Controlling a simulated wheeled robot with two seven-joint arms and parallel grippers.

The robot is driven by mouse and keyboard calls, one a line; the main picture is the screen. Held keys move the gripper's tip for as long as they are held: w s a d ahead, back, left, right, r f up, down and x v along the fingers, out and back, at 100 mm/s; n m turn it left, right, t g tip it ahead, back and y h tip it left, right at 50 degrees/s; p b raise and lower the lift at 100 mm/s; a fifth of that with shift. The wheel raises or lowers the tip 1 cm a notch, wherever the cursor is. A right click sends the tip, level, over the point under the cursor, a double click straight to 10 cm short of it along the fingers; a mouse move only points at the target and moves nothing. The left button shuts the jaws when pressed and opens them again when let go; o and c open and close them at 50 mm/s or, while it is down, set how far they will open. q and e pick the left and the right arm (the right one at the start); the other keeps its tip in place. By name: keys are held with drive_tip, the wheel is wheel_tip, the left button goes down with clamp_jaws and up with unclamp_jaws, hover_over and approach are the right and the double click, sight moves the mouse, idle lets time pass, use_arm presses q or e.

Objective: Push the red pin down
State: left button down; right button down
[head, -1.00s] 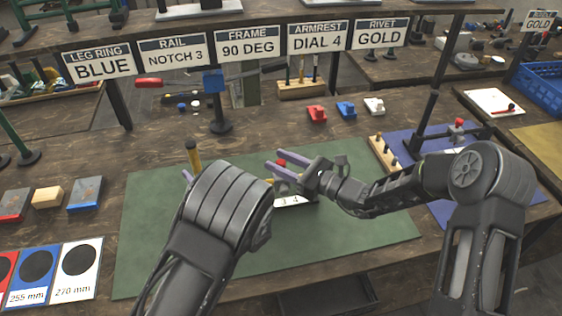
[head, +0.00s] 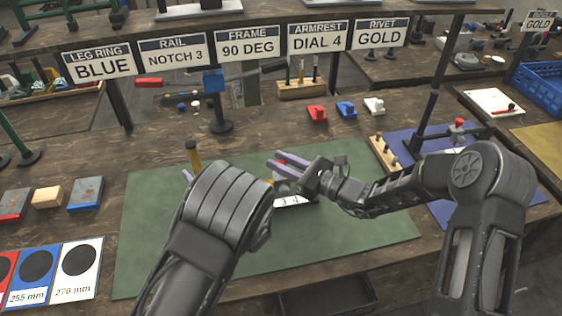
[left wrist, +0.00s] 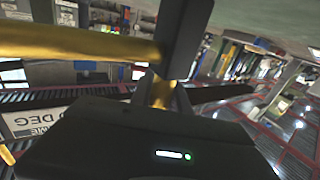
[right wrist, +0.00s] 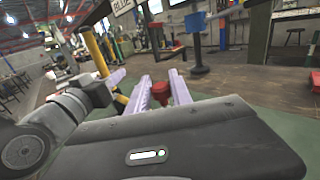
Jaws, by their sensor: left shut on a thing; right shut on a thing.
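The red pin (right wrist: 162,93) shows between the purple fingers of my right gripper (right wrist: 161,85) in the right wrist view. In the head view my right gripper (head: 274,161) is over the green mat, above a piece with a white face marked 3 4 (head: 293,201), and hides the pin there. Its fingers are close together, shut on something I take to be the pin. My left gripper (head: 187,174) is mostly hidden behind its own arm. It is shut on an upright yellow post (head: 193,155), which also fills part of the left wrist view (left wrist: 80,42).
The green mat (head: 355,225) is bare at the front right. Red (head: 316,114), blue (head: 346,110) and white (head: 374,106) blocks lie behind it. A wooden peg block (head: 385,153) stands to the right.

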idle(0.5)
drive_tip(key=shift+f, duration=1.1)
drive_tip(key=c, duration=1.1)
unclamp_jaws()
drive_tip(key=shift+c, duration=0.2)
drive_tip(key=v, duration=1.2)
drive_tip(key=shift+r, duration=0.1)
